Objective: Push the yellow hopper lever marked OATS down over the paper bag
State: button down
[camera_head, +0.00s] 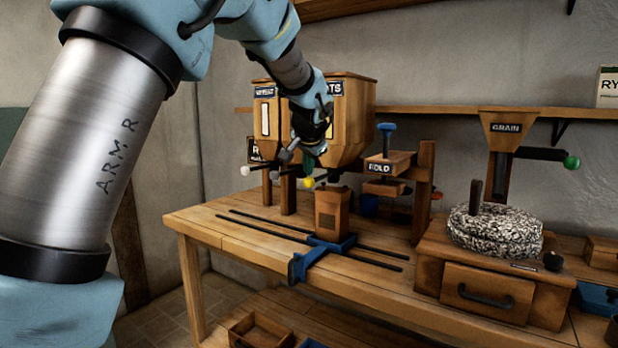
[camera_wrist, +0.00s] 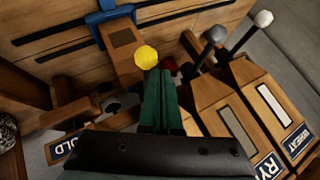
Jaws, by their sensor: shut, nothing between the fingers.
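The OATS hopper (camera_head: 345,115) is a wooden bin at the back of the bench, its label partly covered by my arm. Its lever ends in a yellow knob (camera_head: 308,182), which also shows in the wrist view (camera_wrist: 146,56). My gripper (camera_head: 309,163) has green fingers, shut and empty, pointing down just above the knob. In the wrist view the fingertips (camera_wrist: 158,74) lie right beside the knob; I cannot tell if they touch. The brown paper bag (camera_head: 332,212) stands upright in a blue carriage (camera_head: 330,245), in front and to the right of the knob.
Levers with a grey knob (camera_wrist: 215,34) and a white knob (camera_wrist: 263,18) stand beside the yellow one. The FOLD press (camera_head: 388,165) is right of the bag. Two dark rails (camera_head: 375,260) run along the bench. A stone mill (camera_head: 495,232) stands farther right.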

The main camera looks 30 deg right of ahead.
aim_at(308, 181)
jog(key=shift+f+b, duration=1.8)
jog(key=shift+f, duration=0.4)
dwell(1.6)
jog(key=shift+r, duration=0.1)
dwell(0.4)
jog(key=shift+r+p, duration=2.2)
jog(key=shift+r, duration=0.75)
jog(key=shift+r, duration=0.1)
notch_tip(308, 181, up, 5)
jog(key=p, duration=0.3)
jog(key=shift+p, duration=0.35)
